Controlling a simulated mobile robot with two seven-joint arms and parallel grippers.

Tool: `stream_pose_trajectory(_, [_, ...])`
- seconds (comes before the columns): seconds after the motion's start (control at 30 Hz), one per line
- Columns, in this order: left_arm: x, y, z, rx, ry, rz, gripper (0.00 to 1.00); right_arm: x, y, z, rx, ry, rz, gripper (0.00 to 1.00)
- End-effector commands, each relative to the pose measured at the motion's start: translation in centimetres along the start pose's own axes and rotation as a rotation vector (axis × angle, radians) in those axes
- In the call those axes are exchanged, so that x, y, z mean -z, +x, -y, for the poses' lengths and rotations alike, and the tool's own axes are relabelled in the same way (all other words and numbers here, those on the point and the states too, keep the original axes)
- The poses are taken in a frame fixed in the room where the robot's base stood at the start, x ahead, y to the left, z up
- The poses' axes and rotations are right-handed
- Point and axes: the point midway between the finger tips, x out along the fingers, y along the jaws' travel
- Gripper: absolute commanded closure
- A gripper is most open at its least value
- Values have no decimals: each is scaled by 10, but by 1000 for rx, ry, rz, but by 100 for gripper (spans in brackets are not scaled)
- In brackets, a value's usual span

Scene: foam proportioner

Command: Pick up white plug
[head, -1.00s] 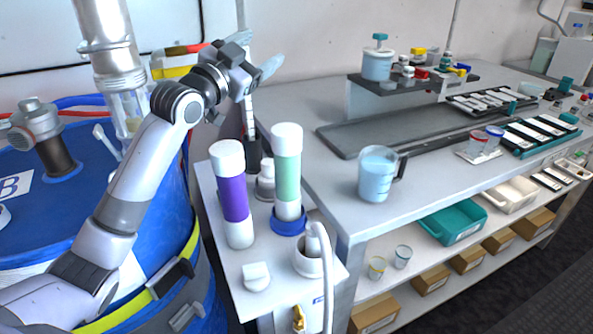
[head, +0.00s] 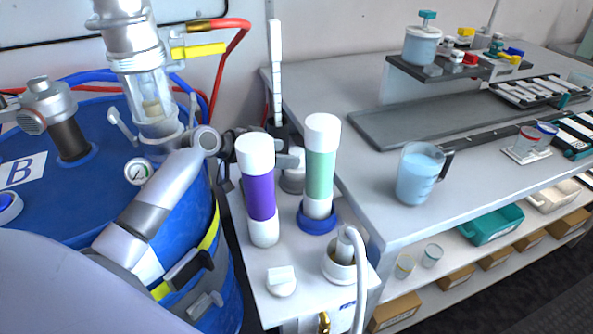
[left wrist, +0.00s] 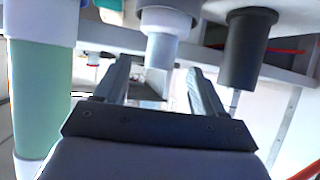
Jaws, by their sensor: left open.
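A pale, stepped plug (head: 293,182), which I take for the white plug, stands on the white stand behind the purple and green cylinders, partly hidden by them. In the left wrist view the plug (left wrist: 163,42) appears upside down, between my left fingertips or just beyond them. My left gripper (head: 292,158) is open and empty, at the plug's upper part. The purple cylinder hides most of the gripper in the head view. I cannot tell whether the fingers touch the plug. My right gripper is not in view.
The purple cylinder (head: 260,196) and green cylinder (head: 319,172) stand close in front. A black holder (left wrist: 251,45) is beside the plug. A white cap (head: 281,281) and a hose fitting (head: 340,265) are at the stand's front. A blue drum (head: 100,190) is left, a bench (head: 350,185) right.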

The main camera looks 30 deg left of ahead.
Motion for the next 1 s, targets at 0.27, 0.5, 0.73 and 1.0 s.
stream_pose_trajectory(0.27, [-3, 42, 0, 0, 0, -2, 30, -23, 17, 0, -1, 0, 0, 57])
stream_pose_trajectory(0.5, [0, 50, 0, 1, 1, 0, 30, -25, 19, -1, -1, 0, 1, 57])
stream_pose_trajectory(0.73, [0, 49, 0, 1, 1, 0, 60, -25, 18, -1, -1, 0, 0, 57])
stream_pose_trajectory(1.0, [0, 49, 0, 2, 1, -1, 89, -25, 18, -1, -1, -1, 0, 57])
